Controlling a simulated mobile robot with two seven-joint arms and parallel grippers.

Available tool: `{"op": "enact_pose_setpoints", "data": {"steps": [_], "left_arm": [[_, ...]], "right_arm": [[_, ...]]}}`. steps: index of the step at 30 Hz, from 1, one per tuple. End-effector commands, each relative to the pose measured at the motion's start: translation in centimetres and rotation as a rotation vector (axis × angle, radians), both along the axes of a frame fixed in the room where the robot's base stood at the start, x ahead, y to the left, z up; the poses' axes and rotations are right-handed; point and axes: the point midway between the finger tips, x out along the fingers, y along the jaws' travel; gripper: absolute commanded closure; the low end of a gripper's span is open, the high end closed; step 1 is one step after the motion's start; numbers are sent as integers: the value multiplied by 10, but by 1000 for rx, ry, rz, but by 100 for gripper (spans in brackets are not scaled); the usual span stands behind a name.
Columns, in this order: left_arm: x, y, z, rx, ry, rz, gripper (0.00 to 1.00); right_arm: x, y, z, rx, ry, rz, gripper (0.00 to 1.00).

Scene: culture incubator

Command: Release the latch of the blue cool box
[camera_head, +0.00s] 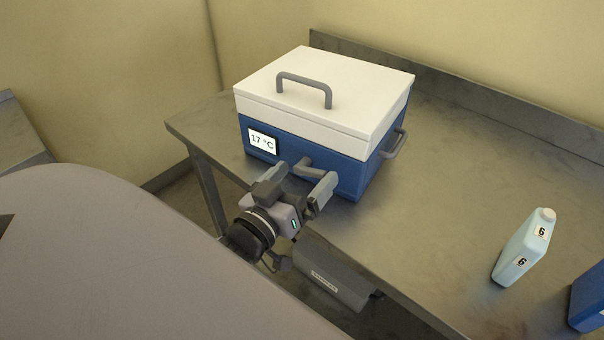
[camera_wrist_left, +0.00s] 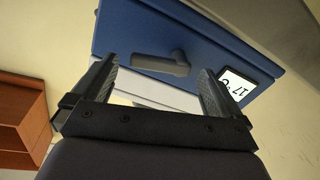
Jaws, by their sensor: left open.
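The blue cool box (camera_head: 342,177) has a closed white lid (camera_head: 360,97) with a grey top handle, and stands on the steel table. Its front shows a "17 °C" display (camera_head: 262,141). A grey latch (camera_head: 308,171) on the front is partly behind my gripper; in the left wrist view the latch (camera_wrist_left: 160,64) shows between and beyond the fingers. My left gripper (camera_head: 298,179) is open, its fingers on either side of the latch at the box front. I cannot tell whether they touch it. My right gripper is not in view.
A pale bottle labelled 6 (camera_head: 523,247) stands on the table (camera_head: 430,200) at the right, with a blue object (camera_head: 588,298) at the right edge. A grey unit (camera_head: 335,275) is under the table's front edge.

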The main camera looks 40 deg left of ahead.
Motion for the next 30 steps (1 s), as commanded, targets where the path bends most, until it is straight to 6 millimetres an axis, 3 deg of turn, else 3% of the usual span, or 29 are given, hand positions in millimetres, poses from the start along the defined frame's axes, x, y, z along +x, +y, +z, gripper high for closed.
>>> {"op": "enact_pose_setpoints", "data": {"steps": [11,17,23,30], "left_arm": [[5,0,0,0,1,0,0],[5,0,0,0,0,0,56],[5,0,0,37,3,1,56],[5,-1,-3,225,16,3,56]], "right_arm": [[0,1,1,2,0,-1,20],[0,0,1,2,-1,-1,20],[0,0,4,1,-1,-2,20],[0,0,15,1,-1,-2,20]]}}
